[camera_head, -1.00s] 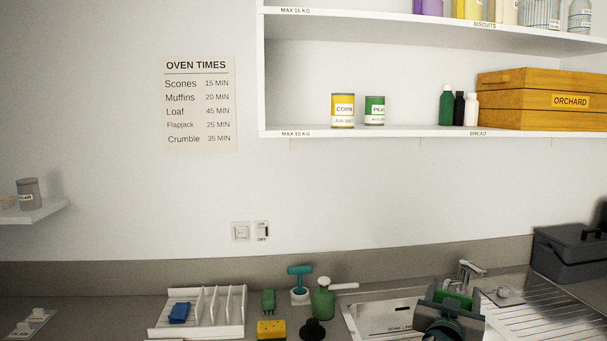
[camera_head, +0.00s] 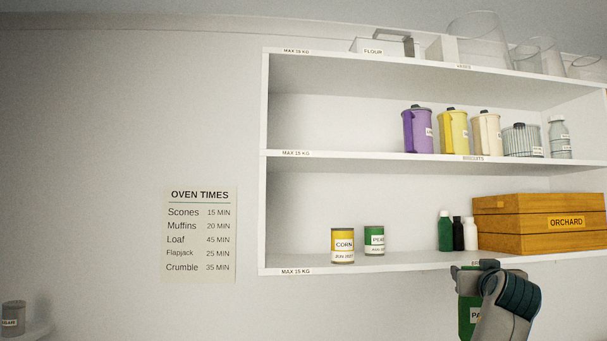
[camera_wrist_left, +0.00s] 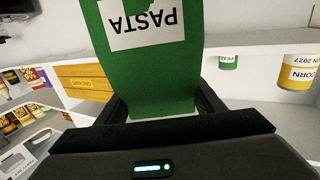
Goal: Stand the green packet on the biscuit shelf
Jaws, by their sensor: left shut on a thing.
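My left gripper (camera_head: 478,268) is shut on the green packet (camera_head: 467,316), just below the front edge of the bread shelf. In the left wrist view the packet (camera_wrist_left: 150,75) stands between the fingers, its white PASTA label upside down in that picture. My arm hides much of the packet in the head view. The biscuit shelf (camera_head: 350,156) is the middle board, labelled BISCUITS, above the gripper. A purple jug (camera_head: 416,132), a yellow jug (camera_head: 452,133), a cream jug (camera_head: 486,134), a striped jar (camera_head: 522,141) and a bottle (camera_head: 559,140) stand on it. My right gripper is not in view.
The biscuit shelf is bare left of the purple jug. The bread shelf (camera_head: 400,260) below holds a corn tin (camera_head: 342,246), a peas tin (camera_head: 374,240), small bottles (camera_head: 457,234) and a wooden ORCHARD crate (camera_head: 530,226). The top shelf (camera_head: 400,65) is above.

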